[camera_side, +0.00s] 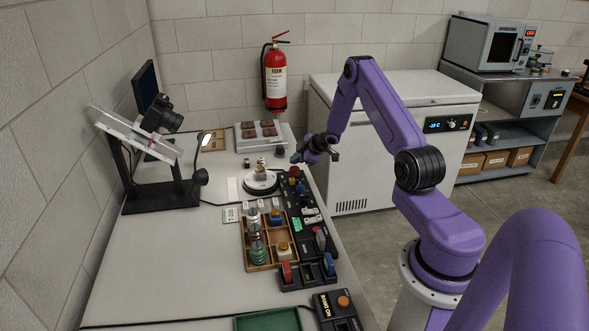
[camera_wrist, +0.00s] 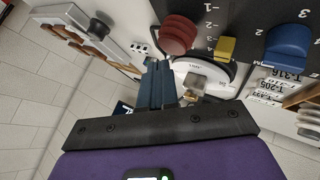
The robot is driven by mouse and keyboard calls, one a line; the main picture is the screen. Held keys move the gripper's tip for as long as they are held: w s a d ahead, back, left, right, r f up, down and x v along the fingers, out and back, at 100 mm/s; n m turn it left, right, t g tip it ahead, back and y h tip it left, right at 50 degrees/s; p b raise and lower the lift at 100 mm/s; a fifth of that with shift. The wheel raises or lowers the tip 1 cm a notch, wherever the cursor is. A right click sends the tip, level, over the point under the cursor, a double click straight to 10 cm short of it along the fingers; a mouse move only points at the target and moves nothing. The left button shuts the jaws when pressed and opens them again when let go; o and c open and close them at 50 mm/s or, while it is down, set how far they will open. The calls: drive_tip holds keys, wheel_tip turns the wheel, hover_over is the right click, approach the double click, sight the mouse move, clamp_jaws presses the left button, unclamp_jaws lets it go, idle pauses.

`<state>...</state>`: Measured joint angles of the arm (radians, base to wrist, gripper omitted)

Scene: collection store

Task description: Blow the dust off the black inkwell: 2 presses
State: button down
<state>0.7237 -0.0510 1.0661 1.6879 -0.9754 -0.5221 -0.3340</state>
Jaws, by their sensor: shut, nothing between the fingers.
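My gripper (camera_side: 297,157) is above the back right of the bench in the side view, shut and empty; its blue fingers (camera_wrist: 156,85) lie together in the wrist view. A small dark object (camera_side: 280,152) stands near the white tray; a dark round-topped piece (camera_wrist: 101,27) shows by that tray in the wrist view. I cannot tell whether either is the black inkwell. A small pale block with a brass-coloured part (camera_wrist: 195,85) sits on the round white turntable (camera_side: 260,188), left of and below my gripper. No dust or blower can be made out.
A black board (camera_side: 309,236) with coloured pieces runs along the bench's right side. A wooden tray (camera_side: 262,265) holds bottles. A white tray (camera_side: 246,145) with brown pieces is at the back, a camera stand (camera_side: 160,195) at left. The front left bench is clear.

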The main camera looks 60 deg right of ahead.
sight(297, 169)
drive_tip(key=shift+f, duration=0.2)
idle(0.6)
drive_tip(key=shift+f, duration=0.25)
drive_tip(key=shift+f, duration=0.8)
idle(1.3)
drive_tip(key=shift+r, duration=1.2)
drive_tip(key=shift+r, duration=2.55)
